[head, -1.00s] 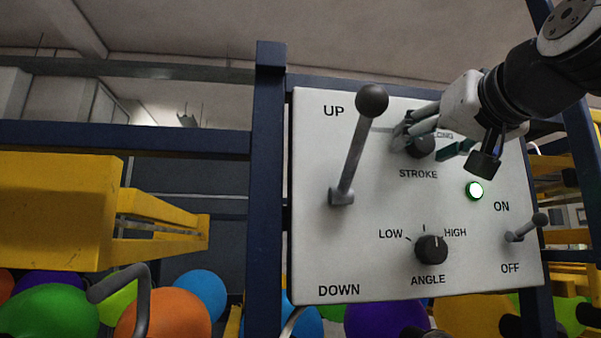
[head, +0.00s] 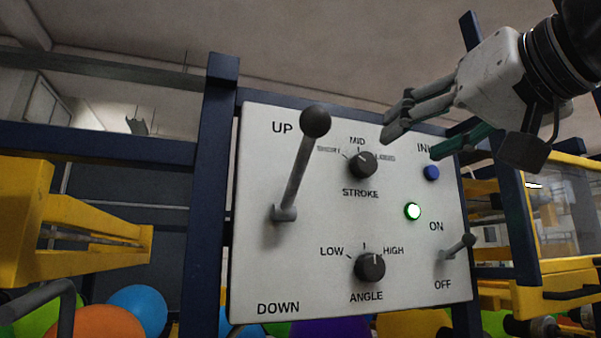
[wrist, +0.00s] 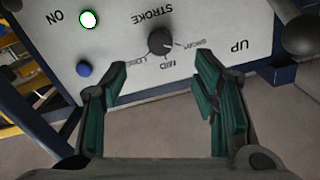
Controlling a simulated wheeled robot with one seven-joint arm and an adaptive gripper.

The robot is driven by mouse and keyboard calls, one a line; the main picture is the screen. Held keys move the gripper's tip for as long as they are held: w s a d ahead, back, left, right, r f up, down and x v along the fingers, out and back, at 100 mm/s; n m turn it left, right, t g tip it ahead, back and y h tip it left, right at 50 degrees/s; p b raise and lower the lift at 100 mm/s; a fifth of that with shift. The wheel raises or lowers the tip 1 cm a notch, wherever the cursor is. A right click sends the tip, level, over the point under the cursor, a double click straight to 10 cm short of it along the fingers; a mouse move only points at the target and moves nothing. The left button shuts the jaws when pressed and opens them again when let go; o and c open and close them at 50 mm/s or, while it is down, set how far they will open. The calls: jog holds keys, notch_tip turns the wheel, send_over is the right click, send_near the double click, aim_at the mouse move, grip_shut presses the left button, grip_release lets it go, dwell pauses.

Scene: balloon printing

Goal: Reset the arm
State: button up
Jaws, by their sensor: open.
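My gripper (head: 415,138) is open and empty at the upper right in the head view, in front of the upper right part of the white control panel (head: 330,235). In the wrist view my gripper (wrist: 165,100) shows its two green-padded fingers wide apart, with the stroke knob (wrist: 161,41) beyond them and nothing between them. In the head view the stroke knob (head: 363,165) is clear of the fingers. Its pointer appears turned toward the right side, near LONG.
The panel has a large lever (head: 297,165) raised toward UP, an angle knob (head: 369,267), a lit green light (head: 412,211), a blue button (head: 431,173) and a small ON/OFF lever (head: 458,248). A dark blue frame post (head: 207,190) stands left. Balloons (head: 138,308) lie below.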

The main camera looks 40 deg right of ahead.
dwell(0.5)
jog(key=w+a+f+n+g+y, duration=0.1)
jog(key=w+a+f+g+y, duration=0.15)
jog(key=f, duration=0.65)
jog(key=w+a+f+n+g+y, duration=0.1)
jog(key=w+a+f+n+g, duration=0.2)
jog(key=f, duration=0.6)
jog(key=w+a+f+g+y, duration=0.2)
jog(key=a+f, duration=0.2)
jog(key=f, duration=0.4)
jog(key=s+a+f+n+g, duration=0.1)
jog(key=s+a+f+g, duration=0.35)
jog(key=f, duration=0.75)
jog(key=s+a+f+n+g, duration=0.1)
jog(key=s+f+n+g, duration=0.1)
jog(key=s+f+g, duration=0.55)
notch_tip(320, 180, up, 28)
jog(key=t+p, duration=0.6)
jog(key=p, duration=2.3)
jog(key=shift+d+p, duration=0.3)
jog(key=shift+p, duration=0.1)
jog(key=shift+h, duration=0.25)
